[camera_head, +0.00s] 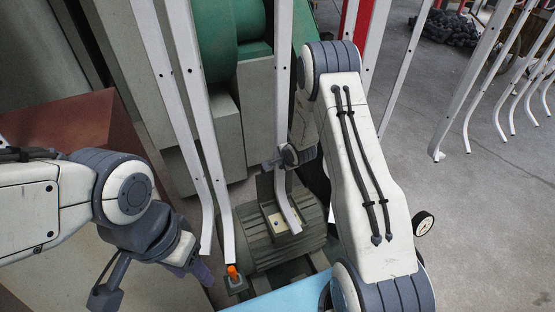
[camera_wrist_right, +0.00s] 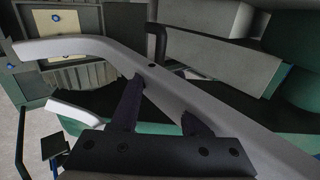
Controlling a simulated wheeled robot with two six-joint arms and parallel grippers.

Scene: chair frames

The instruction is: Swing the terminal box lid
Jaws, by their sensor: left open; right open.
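The terminal box (camera_head: 276,222) sits on a ribbed grey-green motor (camera_head: 262,252) in the lower middle of the head view. Its cream inside shows, and a dark upright flap that looks like the lid (camera_head: 265,190) stands at its back. In the right wrist view the box (camera_wrist_right: 78,47) is at the upper left. My left gripper (camera_head: 150,285) is open and empty at the lower left, apart from the box. My right gripper (camera_wrist_right: 162,115) is open; a white chair-frame bar crosses its fingers. In the head view it is mostly hidden behind my arm and that bar.
White chair frames (camera_head: 190,110) hang around the motor, one bar passing in front of the box. Green machinery (camera_head: 210,40) stands behind. A brown-red block (camera_head: 75,130) is at left. An orange-tipped switch (camera_head: 233,273) is in front.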

